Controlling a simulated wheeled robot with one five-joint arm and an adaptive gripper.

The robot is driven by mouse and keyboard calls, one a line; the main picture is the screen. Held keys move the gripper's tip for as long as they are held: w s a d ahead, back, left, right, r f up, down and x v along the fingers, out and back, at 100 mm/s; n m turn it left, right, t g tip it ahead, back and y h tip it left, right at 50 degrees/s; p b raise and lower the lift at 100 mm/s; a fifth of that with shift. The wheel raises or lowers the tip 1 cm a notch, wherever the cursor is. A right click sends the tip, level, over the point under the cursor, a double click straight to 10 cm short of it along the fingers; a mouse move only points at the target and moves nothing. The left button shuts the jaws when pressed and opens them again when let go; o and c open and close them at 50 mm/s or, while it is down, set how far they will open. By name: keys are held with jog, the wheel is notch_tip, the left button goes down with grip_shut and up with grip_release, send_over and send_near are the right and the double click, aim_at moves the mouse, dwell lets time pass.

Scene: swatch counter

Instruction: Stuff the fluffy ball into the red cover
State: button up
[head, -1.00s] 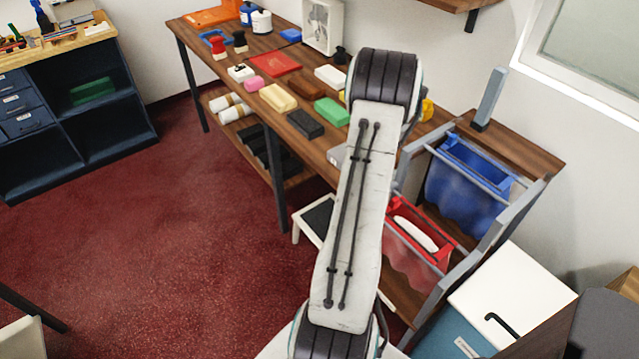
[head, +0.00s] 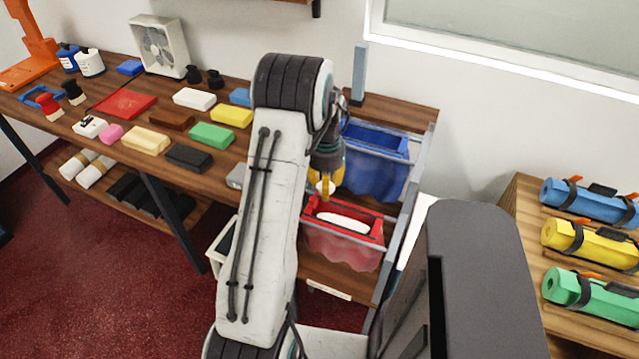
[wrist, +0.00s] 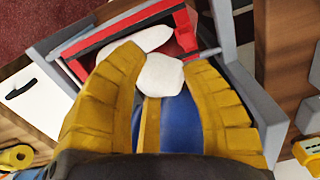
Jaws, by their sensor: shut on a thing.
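My gripper (head: 326,178) has yellow fingers and is shut on a white fluffy ball (wrist: 160,74), held at the fingertips in the wrist view. In the head view the gripper points down beside the rear left of the red cover (head: 376,237); only a bit of the ball (head: 322,187) shows there. The red cover hangs from a rack with a red rectangular rim and a translucent, wavy body. A white elongated thing (head: 343,222) lies in its opening.
A blue cover (head: 374,176) hangs behind the red one in the grey rack (head: 405,220). A grey post (head: 359,75) rises behind. The wooden table (head: 110,85) at left holds several coloured blocks. Coloured rolls (head: 590,240) lie on shelving at right.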

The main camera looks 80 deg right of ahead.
jog(key=shift+f+b, duration=1.7)
jog(key=shift+f, duration=1)
jog(key=shift+f, duration=0.15)
jog(key=o, duration=1.3)
jog(key=shift+o, duration=0.3)
jog(key=shift+r+p, duration=1.8)
jog(key=shift+r, duration=1.25)
